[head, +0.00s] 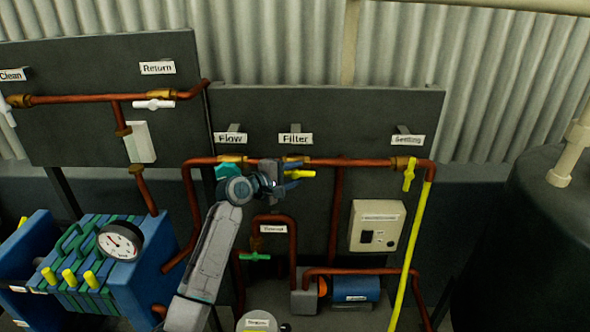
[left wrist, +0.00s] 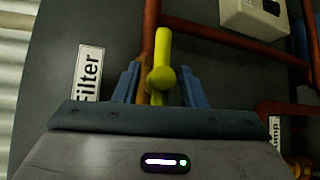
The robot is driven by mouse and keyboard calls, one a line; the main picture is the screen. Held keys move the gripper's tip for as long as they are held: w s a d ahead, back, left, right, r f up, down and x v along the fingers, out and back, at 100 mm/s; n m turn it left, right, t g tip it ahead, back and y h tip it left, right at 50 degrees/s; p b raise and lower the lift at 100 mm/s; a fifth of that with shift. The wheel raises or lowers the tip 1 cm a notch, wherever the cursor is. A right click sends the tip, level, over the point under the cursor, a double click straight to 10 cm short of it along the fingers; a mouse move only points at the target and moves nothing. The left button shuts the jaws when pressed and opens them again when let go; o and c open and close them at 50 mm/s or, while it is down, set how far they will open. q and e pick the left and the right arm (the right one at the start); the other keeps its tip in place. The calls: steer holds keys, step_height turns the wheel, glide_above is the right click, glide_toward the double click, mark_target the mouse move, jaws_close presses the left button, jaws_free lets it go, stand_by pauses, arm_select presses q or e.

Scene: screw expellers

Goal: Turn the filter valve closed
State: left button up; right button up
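The filter valve has a yellow lever (head: 303,174) under the "Filter" label (head: 296,139) on the copper pipe. The lever lies roughly level, along the pipe. In the left wrist view the lever (left wrist: 163,62) points up the picture, between two blue fingers. My left gripper (head: 291,175) is at this valve, with one finger above the lever and one below. In the left wrist view the gripper (left wrist: 160,85) is open, with gaps visible beside the lever. The gripper hides part of the valve body. My right gripper is not in view.
The "Flow" valve's teal handle (head: 228,171) is close left of my gripper. The "Settling" valve's yellow lever (head: 409,176) hangs down at the right. A beige switch box (head: 377,226) and copper pipes are below. A dark tank (head: 520,240) stands at the right.

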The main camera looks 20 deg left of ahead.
arm_select(q)
steer(key=shift+w+d+f, duration=0.1)
steer(key=shift+w+d, duration=0.05)
steer(key=shift+w, duration=0.15)
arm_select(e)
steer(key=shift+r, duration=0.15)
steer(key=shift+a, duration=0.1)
arm_select(q)
jaws_close()
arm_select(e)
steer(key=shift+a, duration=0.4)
